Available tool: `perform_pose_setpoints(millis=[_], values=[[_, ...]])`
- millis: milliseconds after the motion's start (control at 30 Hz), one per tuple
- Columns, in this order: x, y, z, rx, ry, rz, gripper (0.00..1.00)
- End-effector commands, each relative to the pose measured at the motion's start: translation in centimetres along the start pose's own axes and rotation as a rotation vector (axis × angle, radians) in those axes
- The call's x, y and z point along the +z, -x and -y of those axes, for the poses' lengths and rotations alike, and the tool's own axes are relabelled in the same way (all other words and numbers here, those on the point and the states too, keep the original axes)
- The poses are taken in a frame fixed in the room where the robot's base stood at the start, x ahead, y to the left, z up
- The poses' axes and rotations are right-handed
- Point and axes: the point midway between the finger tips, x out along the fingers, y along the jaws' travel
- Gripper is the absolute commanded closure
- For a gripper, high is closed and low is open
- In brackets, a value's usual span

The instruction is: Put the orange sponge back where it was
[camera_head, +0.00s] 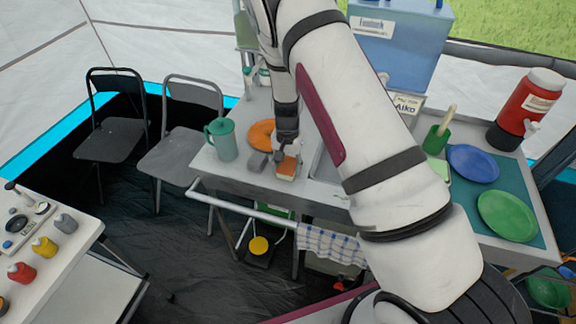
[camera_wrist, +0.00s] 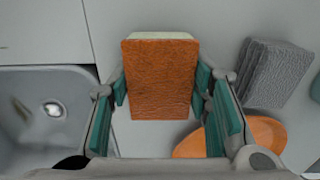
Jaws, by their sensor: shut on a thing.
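The orange sponge (camera_head: 287,168) has a pale layer on one side. In the wrist view the sponge (camera_wrist: 158,82) sits between the two teal finger pads of my gripper (camera_wrist: 165,100). My gripper (camera_head: 287,150) is shut on it at the front part of the counter (camera_head: 232,176), left of the sink. I cannot tell whether the sponge touches the counter or hangs just above it.
A grey sponge or cloth stack (camera_wrist: 275,72) and an orange plate (camera_wrist: 262,135) lie close beside the gripper. A teal pitcher (camera_head: 222,140) stands at the counter's left. The sink (camera_wrist: 45,105) is on the other side. A checked towel (camera_head: 328,243) hangs on the front rail.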

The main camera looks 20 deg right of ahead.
Motion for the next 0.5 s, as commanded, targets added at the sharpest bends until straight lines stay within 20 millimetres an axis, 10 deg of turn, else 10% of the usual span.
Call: perform_pose_setpoints(millis=[333, 367, 500], values=[[-0.05, -0.32, 0.03, 0.000, 0.000, 0.000, 0.86], [-0.04, -0.35, 0.04, -0.001, 0.000, 0.000, 0.53], [-0.03, -0.29, 0.02, -0.001, 0.000, 0.000, 0.35]])
